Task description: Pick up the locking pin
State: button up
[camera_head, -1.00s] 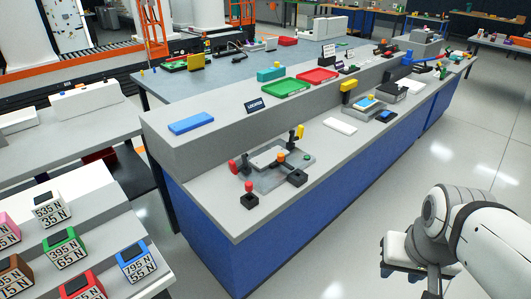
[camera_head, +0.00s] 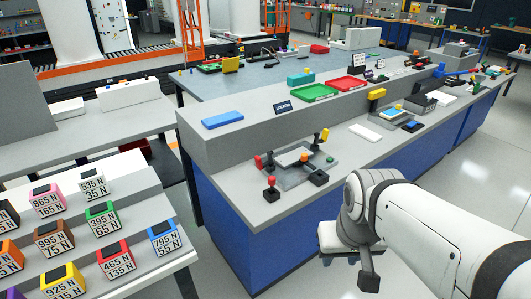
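The locking pin is not plain to me. A fixture with a grey plate (camera_head: 296,157) stands on the lower grey worktop. It carries a red-knobbed part on a black block (camera_head: 271,188) at its front left. Another red part (camera_head: 258,162) is behind that, with an orange knob (camera_head: 303,157) in the middle and a yellow-topped post (camera_head: 325,135) at the back right. I cannot tell which of these is the pin. My gripper (camera_head: 352,262) hangs in front of the blue-sided bench, right of and apart from the fixture. Its fingers are too unclear to tell open from shut.
The raised grey ledge (camera_head: 240,146) stands behind the fixture, bearing a blue slab (camera_head: 223,120), a green tray (camera_head: 313,93) and a red tray (camera_head: 349,83). Labelled weight blocks, one blue (camera_head: 164,237), sit on the left stand. Floor is clear between bench and stand.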

aim_at(271, 179)
jog(key=z, duration=0.05)
jog(key=i, duration=1)
jog(key=u, duration=0.05)
